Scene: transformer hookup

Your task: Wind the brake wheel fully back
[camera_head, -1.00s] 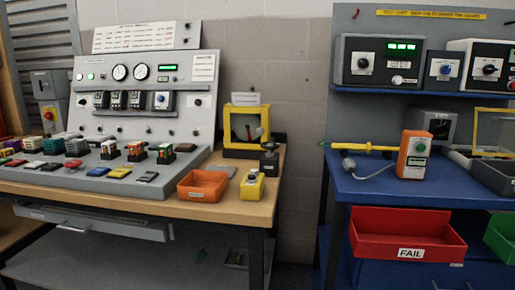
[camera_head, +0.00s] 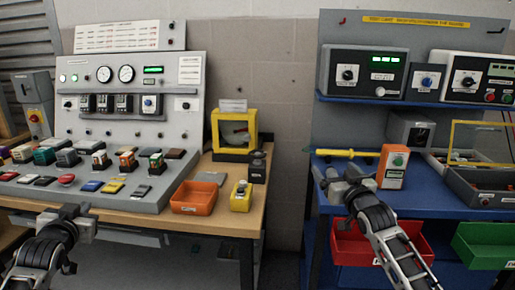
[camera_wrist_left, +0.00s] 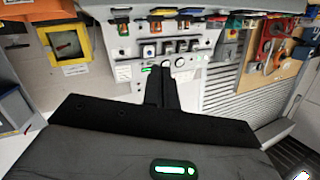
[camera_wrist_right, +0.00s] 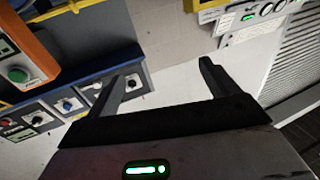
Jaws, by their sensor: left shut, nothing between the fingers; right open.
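I cannot pick out a brake wheel for certain. In the left wrist view, a red round part (camera_wrist_left: 266,44) sits on a wooden board at the top right; I cannot tell whether it is the wheel. My left gripper (camera_head: 78,211) is in front of the left bench; its fingers (camera_wrist_left: 165,72) are together with nothing between them. My right gripper (camera_head: 345,179) is at the front left edge of the blue bench. Its fingers (camera_wrist_right: 168,72) are spread and empty. Neither gripper is seen touching anything.
A sloped grey control panel (camera_head: 122,128) fills the left bench. An orange tray (camera_head: 190,208), a yellow button box (camera_head: 240,203) and a yellow-framed box (camera_head: 214,132) stand at its right. An orange box (camera_head: 393,178) stands on the blue bench. A gap separates the benches.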

